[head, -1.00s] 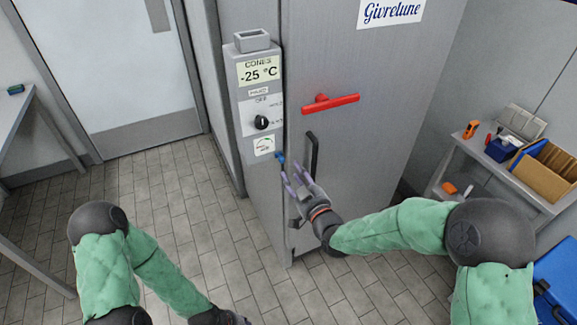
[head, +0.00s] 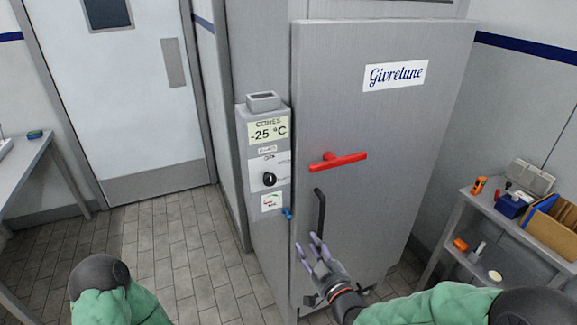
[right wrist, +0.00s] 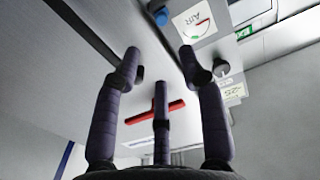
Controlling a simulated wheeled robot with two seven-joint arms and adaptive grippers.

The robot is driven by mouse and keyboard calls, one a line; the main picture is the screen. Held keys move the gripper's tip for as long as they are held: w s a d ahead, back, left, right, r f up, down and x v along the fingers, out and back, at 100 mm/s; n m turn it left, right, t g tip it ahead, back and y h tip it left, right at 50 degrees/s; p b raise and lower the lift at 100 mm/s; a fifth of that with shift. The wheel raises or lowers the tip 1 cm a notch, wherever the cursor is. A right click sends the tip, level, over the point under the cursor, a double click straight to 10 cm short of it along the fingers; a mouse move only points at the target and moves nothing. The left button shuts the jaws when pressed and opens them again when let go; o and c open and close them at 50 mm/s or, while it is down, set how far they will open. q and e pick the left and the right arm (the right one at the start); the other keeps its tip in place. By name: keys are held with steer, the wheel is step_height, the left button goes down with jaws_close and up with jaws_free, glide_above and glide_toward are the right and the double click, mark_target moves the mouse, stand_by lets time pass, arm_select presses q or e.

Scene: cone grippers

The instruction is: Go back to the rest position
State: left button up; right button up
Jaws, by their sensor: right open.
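My right gripper (head: 319,250) is open and empty in front of the grey freezer door (head: 400,140), just below the black vertical handle (head: 320,212). Its purple-grey fingers also show spread apart in the right wrist view (right wrist: 160,75), with nothing between them. The red T-shaped handle (head: 338,160) is higher on the door, and it shows beyond the fingers in the right wrist view (right wrist: 157,112). The door appears closed. My left arm shows at the lower left of the head view, but its gripper is out of the picture.
A control panel (head: 264,165) with a black knob, a -25 °C display and a blue valve (head: 287,213) stands left of the door. A shelf table (head: 500,222) with tools and boxes is at right. Tiled floor (head: 175,250) is free at left.

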steer(key=s+f+m+g+h, duration=0.1)
steer(key=s+f+m+g, duration=0.2)
steer(key=f, duration=0.9)
steer(key=s+f+g+h, duration=0.1)
steer(key=s+f+g, duration=0.3)
steer(key=f, duration=0.7)
steer(key=s+a+f+m+g, duration=0.1)
steer(key=s+f+m+g, duration=0.2)
steer(key=s+f+g, duration=0.6)
steer(key=s+f, duration=0.6)
steer(key=s, duration=0.1)
steer(key=shift+s+a+g, duration=0.2)
steer(key=shift+s+g, duration=0.2)
